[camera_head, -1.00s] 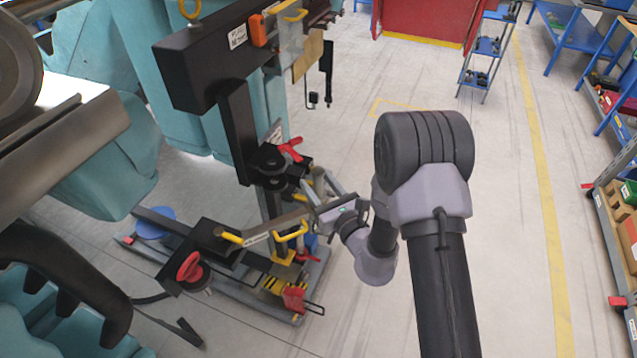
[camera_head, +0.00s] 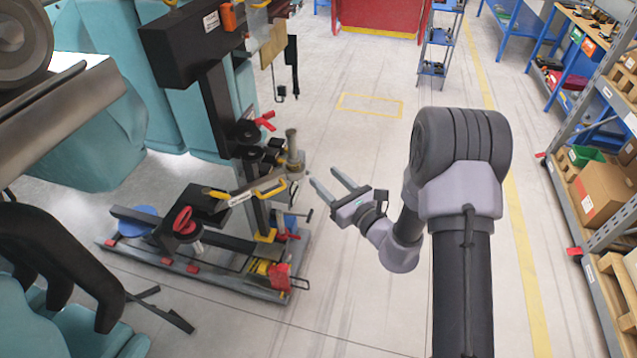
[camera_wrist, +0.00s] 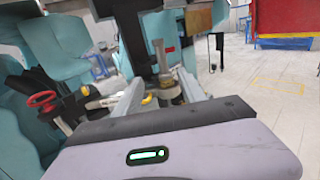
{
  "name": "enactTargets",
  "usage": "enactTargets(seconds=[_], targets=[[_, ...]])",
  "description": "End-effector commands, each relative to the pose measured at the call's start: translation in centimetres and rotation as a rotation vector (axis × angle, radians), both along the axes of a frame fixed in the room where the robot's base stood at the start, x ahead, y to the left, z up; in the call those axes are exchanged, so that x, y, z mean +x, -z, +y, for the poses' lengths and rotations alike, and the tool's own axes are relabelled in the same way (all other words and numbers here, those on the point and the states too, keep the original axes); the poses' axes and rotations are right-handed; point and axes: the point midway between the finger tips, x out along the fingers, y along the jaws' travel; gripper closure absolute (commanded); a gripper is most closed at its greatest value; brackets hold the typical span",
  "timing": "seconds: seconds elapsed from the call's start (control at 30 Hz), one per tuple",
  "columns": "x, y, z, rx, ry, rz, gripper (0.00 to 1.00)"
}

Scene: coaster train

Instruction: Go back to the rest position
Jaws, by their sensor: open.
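My gripper (camera_head: 328,186) is open and empty in the head view, its two fingers parted and pointing left toward the black machine stand (camera_head: 221,115). Clear floor shows between the fingertips and the stand's nearest parts. In the wrist view, the two fingers (camera_wrist: 160,97) frame a metal cylinder (camera_wrist: 186,82) on the stand, with nothing held between them. The same cylinder (camera_head: 295,150) stands upright in the head view, left of the fingertips.
The stand has a low base with a red handwheel (camera_head: 183,220) and yellow handles. Teal machinery (camera_head: 88,130) is at the left. Shelving with boxes (camera_head: 603,190) lines the right. A blue cart (camera_head: 437,45) and red barrier (camera_head: 378,14) are behind. Open floor lies in the middle.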

Motion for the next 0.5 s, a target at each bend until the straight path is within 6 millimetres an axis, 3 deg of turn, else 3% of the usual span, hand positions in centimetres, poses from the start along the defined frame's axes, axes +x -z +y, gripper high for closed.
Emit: enactTargets(seconds=[0.2,0.27,0.3,0.37,0.43,0.5], targets=[[-0.1,-0.3,0.0,-0.003,-0.014,-0.005,0.52],[-0.7,-1.5,1.3,-0.021,-0.074,-0.027,0.52],[-1.7,-3.0,2.9,-0.046,-0.152,-0.053,0.52],[-4.7,-5.8,6.0,-0.121,-0.321,-0.109,0.52],[-10.7,-8.2,9.4,-0.283,-0.567,-0.188,0.52],[-17.6,-8.6,10.9,-0.51,-0.792,-0.265,0.52]])
